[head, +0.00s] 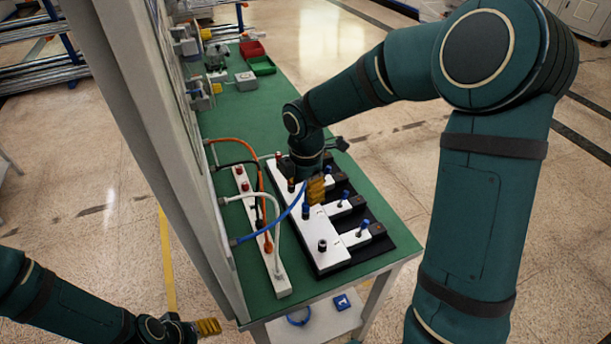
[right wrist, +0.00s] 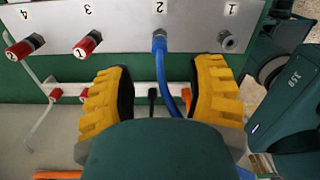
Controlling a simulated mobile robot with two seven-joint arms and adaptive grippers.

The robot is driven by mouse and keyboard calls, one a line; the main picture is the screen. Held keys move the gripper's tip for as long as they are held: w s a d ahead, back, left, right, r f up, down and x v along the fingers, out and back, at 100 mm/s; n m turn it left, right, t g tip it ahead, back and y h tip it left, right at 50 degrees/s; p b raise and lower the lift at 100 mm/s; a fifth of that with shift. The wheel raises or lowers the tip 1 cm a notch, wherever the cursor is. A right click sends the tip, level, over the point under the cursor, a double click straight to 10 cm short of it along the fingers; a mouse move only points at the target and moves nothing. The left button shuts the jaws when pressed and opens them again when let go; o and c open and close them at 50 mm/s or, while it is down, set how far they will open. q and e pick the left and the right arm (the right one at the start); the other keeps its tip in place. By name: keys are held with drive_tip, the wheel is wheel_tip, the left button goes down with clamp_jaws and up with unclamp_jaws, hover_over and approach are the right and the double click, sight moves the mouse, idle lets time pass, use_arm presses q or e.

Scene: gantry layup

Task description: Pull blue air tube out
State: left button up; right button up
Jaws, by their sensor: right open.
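The blue air tube (head: 268,230) runs from the cabinet side up to the white manifold (head: 308,238). In the right wrist view the blue tube (right wrist: 164,72) ends in the fitting (right wrist: 159,41) under the label 2. My right gripper (head: 317,188) is above the manifold; in the wrist view its yellow fingers (right wrist: 162,82) are open, one on each side of the tube, with gaps visible. The tube's lower part is hidden behind my gripper body. My left gripper (head: 208,327) is low at the left, off the table; its opening cannot be made out.
Port 1 (right wrist: 229,41) holds a bare fitting; ports 3 (right wrist: 88,43) and 4 (right wrist: 24,46) hold red-ended fittings. A white bar (head: 276,262) with orange, black and white tubes lies beside the manifold. Red (head: 252,49) and green bins (head: 262,65) stand at the far end.

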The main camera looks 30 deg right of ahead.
sight(306, 204)
wheel_tip(306, 204, down, 8)
drive_tip(key=shift+f+b, duration=0.1)
drive_tip(key=shift+b, duration=0.6)
drive_tip(key=shift+o, duration=0.2)
clamp_jaws()
drive_tip(key=shift+c, duration=0.2)
unclamp_jaws()
drive_tip(key=shift+r, duration=0.2)
